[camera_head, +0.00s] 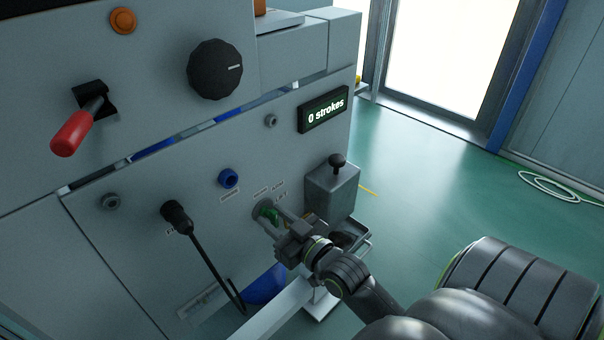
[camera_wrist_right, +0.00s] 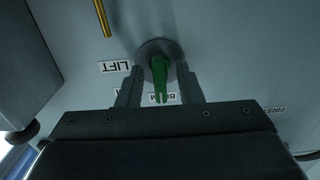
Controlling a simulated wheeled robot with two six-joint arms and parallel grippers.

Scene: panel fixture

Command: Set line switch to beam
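The line switch is a small green lever (camera_head: 269,213) on a round grey base, low on the grey panel. In the right wrist view the green lever (camera_wrist_right: 159,72) stands between the two fingers, its tip in front of a partly hidden label that seems to read BEAM (camera_wrist_right: 160,98). A LIFT label (camera_wrist_right: 115,67) is to its left. Its exact setting is hard to tell. My right gripper (camera_head: 279,222) is open around the lever, with a narrow gap on each side; it also shows in the right wrist view (camera_wrist_right: 160,82). My left gripper is not in view.
A grey box with a black knob (camera_head: 335,185) stands close beside the right gripper. A long black lever (camera_head: 207,254), a blue button (camera_head: 228,179), a red-handled lever (camera_head: 77,128) and a black dial (camera_head: 215,69) are on the panel. A display (camera_head: 323,109) reads 0 strokes.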

